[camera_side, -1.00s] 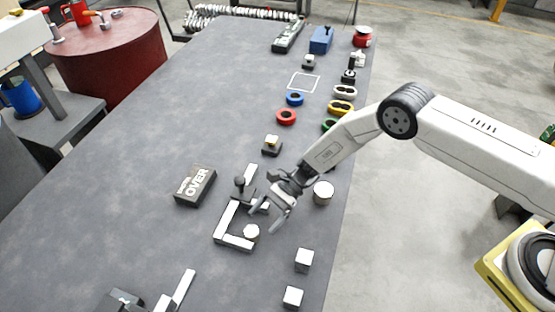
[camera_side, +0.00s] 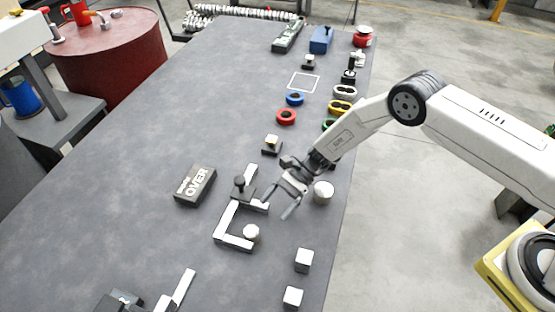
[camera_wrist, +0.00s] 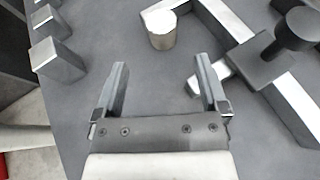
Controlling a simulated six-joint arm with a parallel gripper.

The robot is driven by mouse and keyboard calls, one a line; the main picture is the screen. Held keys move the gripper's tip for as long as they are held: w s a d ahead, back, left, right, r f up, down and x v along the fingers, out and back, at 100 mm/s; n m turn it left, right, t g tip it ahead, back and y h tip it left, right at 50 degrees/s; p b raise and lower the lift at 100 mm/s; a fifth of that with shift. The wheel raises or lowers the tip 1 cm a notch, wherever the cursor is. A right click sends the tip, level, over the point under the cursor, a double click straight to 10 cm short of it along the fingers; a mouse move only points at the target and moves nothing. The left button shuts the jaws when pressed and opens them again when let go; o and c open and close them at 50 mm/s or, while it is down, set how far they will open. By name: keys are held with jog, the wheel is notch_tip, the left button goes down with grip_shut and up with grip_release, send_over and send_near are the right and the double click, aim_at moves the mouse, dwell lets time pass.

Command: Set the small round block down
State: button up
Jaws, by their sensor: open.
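The small round block (camera_side: 251,233) is a short pale cylinder standing upright on the dark table, close to the near end of the white bracket (camera_side: 231,217). I cannot tell whether they touch. In the wrist view, the block (camera_wrist: 161,34) stands past my fingertips with bare table around its near side. My gripper (camera_side: 275,210) is open and empty, apart from the block, up and to the right of it in the side view. Its two fingers (camera_wrist: 161,62) are spread in the wrist view with nothing between them.
A larger cylinder (camera_side: 323,192) stands right of my gripper. Two pale cubes (camera_side: 304,260) stand near the right table edge. A dark knobbed post (camera_side: 240,187) stands by the bracket, and a black "OVER" box (camera_side: 195,186) lies left.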

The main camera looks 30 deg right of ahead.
jog(key=shift+r, duration=0.1)
jog(key=s+d+r+n+t+h, duration=0.1)
jog(key=s+d+r+n+h, duration=0.25)
jog(key=d+r, duration=0.35)
jog(key=s+d+r+n+t+h, duration=0.1)
jog(key=s+d+r+n+h, duration=0.1)
jog(key=d+r+n+h, duration=0.4)
jog(key=s+d+r+n+t+h, duration=0.3)
jog(key=s+d+r, duration=0.6)
jog(key=d, duration=0.3)
jog(key=shift+s+d+r+n+t, duration=0.2)
jog(key=shift+s+d+n+t, duration=0.1)
jog(key=shift+s+n+t, duration=0.65)
jog(key=shift+o, duration=0.4)
jog(key=shift+w, duration=0.1)
